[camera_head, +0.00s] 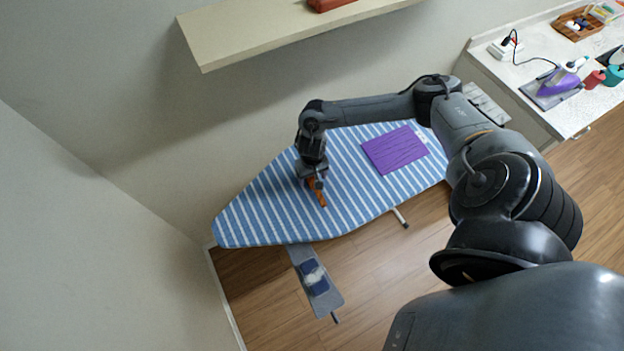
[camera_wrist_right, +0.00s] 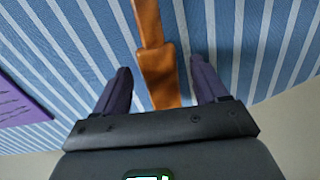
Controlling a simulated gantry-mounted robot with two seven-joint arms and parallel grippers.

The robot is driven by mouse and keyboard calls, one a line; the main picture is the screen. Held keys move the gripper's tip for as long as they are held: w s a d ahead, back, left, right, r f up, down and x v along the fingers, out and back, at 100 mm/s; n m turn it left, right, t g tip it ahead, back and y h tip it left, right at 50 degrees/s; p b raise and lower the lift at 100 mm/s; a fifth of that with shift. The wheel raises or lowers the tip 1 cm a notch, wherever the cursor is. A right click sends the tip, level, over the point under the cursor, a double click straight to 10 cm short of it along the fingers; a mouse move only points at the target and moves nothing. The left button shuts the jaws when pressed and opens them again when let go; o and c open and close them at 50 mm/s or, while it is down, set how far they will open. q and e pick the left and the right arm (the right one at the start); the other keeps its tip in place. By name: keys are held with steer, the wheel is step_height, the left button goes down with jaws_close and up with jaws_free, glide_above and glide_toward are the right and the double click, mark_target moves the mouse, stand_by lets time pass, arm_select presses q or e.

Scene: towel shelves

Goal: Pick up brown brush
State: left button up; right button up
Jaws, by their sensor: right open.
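The brown brush (camera_head: 321,199) lies on the blue-and-white striped ironing board (camera_head: 262,210). In the right wrist view the brush (camera_wrist_right: 160,75) is orange-brown, with a narrow part at the top and a wider part between my fingers. My right gripper (camera_head: 315,184) is over the brush, its fingers pointing down at the board. In the wrist view my right gripper (camera_wrist_right: 163,80) is open, with one finger on each side of the brush and gaps on both sides. The end of the brush nearest the palm is hidden. My left gripper is not in view.
A folded purple cloth (camera_head: 394,150) lies on the board to the right. A wall shelf (camera_head: 260,30) hangs above. A counter (camera_head: 540,90) at the right holds a purple iron (camera_head: 556,84) and a basket (camera_head: 578,24). The board's left end is clear.

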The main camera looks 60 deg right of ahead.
mark_target(312, 178)
steer(key=c, duration=1.2)
steer(key=shift+o, duration=0.2)
steer(key=shift+r, duration=0.15)
steer(key=shift+r, duration=0.55)
step_height(312, 178, up, 2)
steer(key=shift+w+r, duration=0.1)
steer(key=shift+r, duration=0.05)
steer(key=s+d+r+b, duration=0.1)
steer(key=s+d+r, duration=0.6)
steer(key=s, duration=0.2)
steer(key=shift+s+d+r+b, duration=0.15)
steer(key=shift+r+b, duration=0.05)
steer(key=shift+b, duration=0.2)
